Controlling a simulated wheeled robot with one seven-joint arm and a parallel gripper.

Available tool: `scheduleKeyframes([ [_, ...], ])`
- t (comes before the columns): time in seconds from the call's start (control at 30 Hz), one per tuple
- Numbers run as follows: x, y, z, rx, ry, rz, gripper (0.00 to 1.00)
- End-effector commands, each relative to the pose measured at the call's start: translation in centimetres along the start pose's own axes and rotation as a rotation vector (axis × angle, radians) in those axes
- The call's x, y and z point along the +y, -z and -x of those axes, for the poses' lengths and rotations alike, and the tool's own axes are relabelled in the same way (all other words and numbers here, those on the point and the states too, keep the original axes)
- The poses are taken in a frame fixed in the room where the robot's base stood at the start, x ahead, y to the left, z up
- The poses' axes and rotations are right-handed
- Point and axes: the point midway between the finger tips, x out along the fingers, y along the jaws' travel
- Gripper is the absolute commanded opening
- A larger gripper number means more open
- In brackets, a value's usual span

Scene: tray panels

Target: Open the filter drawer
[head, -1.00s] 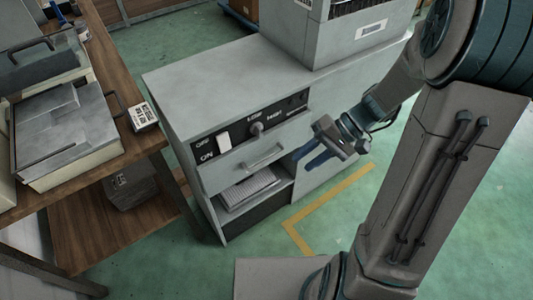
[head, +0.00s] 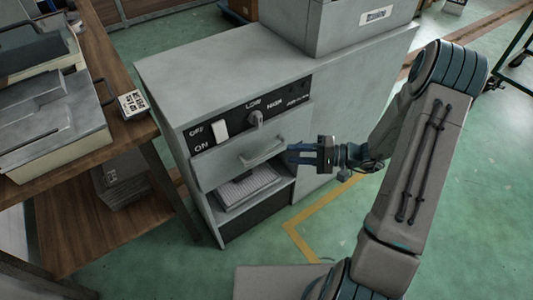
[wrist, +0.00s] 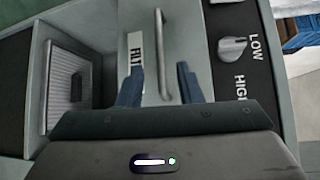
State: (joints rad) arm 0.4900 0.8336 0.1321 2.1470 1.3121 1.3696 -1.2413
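The filter drawer (head: 220,155) is a grey front panel with a bar handle (head: 262,154), set in the grey cabinet below the control panel. In the wrist view the drawer front (wrist: 188,30) carries a partly hidden label starting "FILT", and its handle (wrist: 161,60) stands between my two blue fingers. My gripper (head: 290,154) is open at the right end of the handle in the head view. The wrist view shows gaps between the handle and both fingers (wrist: 160,88). The fingers' depth relative to the handle is hard to tell.
The control panel (head: 286,97) has a white switch (head: 220,130) and a knob (head: 255,118). Below the drawer is an open bay with a pleated filter (head: 246,187). A wooden bench (head: 130,145) stands to the left.

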Motion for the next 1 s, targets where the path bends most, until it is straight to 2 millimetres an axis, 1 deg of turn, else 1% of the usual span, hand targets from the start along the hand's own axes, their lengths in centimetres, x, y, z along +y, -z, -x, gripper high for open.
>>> scheduleKeyframes([
  [0.03,0.1,-0.2,-1.3,-0.006,0.000,-0.002,0.33],
  [0.2,0.1,-0.1,-4.9,-0.006,-0.001,-0.001,0.33],
  [0.3,0.1,-0.2,-6.6,-0.005,-0.001,-0.002,0.33],
  [0.4,0.1,-0.1,-7.9,-0.004,-0.001,-0.002,0.33],
  [0.5,0.1,-0.1,-8.7,-0.003,-0.002,-0.002,0.33],
  [0.6,0.1,-0.1,-9.1,-0.002,-0.001,-0.002,0.33],
  [0.87,0.0,-0.1,-9.2,-0.001,-0.001,-0.002,0.33],
  [1.0,0.0,-0.1,-9.2,-0.001,-0.001,-0.002,0.00],
])
